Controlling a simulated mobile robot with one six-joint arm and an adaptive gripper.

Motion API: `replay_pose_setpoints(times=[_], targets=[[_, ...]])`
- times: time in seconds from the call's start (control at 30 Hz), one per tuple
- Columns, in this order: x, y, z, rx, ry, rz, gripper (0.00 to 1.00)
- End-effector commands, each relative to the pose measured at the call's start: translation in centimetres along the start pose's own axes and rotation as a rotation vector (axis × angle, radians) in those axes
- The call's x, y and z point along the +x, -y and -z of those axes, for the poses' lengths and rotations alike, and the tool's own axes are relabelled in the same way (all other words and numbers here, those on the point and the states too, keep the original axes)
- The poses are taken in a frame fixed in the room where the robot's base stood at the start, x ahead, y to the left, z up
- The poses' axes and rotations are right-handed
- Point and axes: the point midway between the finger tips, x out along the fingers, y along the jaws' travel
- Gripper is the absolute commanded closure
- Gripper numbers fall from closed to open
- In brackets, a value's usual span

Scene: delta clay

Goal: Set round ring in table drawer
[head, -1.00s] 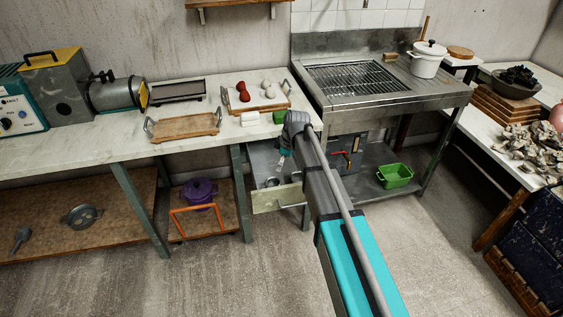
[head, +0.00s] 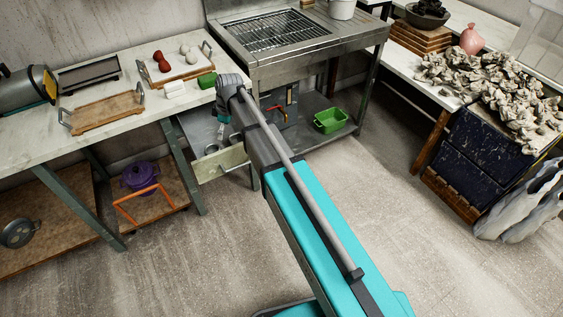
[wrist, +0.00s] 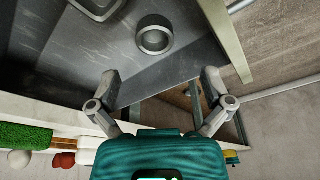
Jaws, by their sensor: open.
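The table drawer (head: 222,164) is pulled out under the worktable. The round ring (wrist: 154,38), a grey metal ring, lies flat on the drawer's floor in the wrist view; in the head view it is small inside the drawer (head: 212,149). My gripper (wrist: 160,80) is open and empty, with its fingers spread and pointing into the drawer. The ring sits beyond the fingertips, between their lines, and is not touched. In the head view my arm partly hides the gripper (head: 221,127).
Another metal-rimmed item (wrist: 97,8) lies in the drawer, cut off by the picture's edge. The drawer's front panel (wrist: 228,40) stands close to my right finger. Open floor (head: 350,200) lies to the right.

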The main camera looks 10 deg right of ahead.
Motion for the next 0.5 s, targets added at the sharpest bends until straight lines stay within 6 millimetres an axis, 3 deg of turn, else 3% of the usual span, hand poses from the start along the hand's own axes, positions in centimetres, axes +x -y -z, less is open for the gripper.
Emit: replay_pose_setpoints(times=[0.5], targets=[[-3.7, 10.4, -18.4, 0.86, 0.151, -0.103, 0.0]])
